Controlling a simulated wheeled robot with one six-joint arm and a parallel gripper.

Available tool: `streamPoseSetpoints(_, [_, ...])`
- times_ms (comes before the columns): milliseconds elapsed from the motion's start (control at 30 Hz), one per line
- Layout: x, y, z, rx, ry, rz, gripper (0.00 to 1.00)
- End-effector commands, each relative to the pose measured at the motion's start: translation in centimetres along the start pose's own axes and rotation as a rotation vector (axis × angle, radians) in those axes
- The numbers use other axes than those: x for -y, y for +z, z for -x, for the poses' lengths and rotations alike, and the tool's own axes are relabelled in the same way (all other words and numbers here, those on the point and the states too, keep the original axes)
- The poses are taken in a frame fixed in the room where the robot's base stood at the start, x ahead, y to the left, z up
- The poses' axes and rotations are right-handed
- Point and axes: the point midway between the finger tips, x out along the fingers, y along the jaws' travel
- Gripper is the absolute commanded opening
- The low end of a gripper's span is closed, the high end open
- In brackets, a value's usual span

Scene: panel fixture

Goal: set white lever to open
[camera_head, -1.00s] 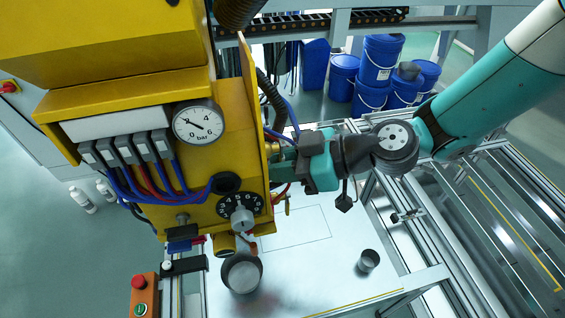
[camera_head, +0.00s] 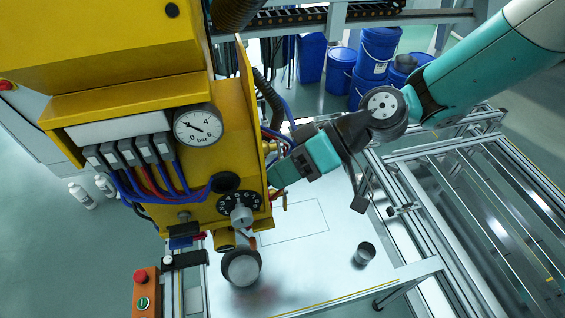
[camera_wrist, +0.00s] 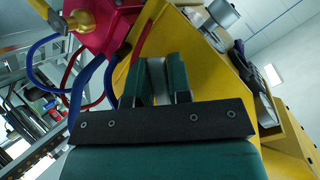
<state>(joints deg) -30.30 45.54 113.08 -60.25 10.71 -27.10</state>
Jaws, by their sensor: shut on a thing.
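My gripper (camera_head: 281,176) is at the right side of the yellow panel fixture (camera_head: 232,150), tilted with its fingers pointing down and left. In the wrist view its two green fingers (camera_wrist: 157,80) are closed on a pale, white-grey piece, the white lever (camera_wrist: 156,70), in front of the yellow panel face. Only a narrow strip of the lever shows between the fingers. In the head view the lever is hidden by the gripper and the panel's edge.
A red block (camera_wrist: 103,25) with a brass-yellow fitting (camera_wrist: 60,35) and blue hoses (camera_wrist: 75,85) lie close left of the fingers. The panel's front has a gauge (camera_head: 198,125) and a dial knob (camera_head: 240,214). Below, a grey cup (camera_head: 365,254) stands on the table.

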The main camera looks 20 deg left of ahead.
Motion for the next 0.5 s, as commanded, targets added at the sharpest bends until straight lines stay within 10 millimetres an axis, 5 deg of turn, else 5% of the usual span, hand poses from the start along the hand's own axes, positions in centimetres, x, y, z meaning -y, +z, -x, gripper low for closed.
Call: streamPoseSetpoints(500, [2.1,-0.6,1.2,0.184,-0.173,-0.413,0.00])
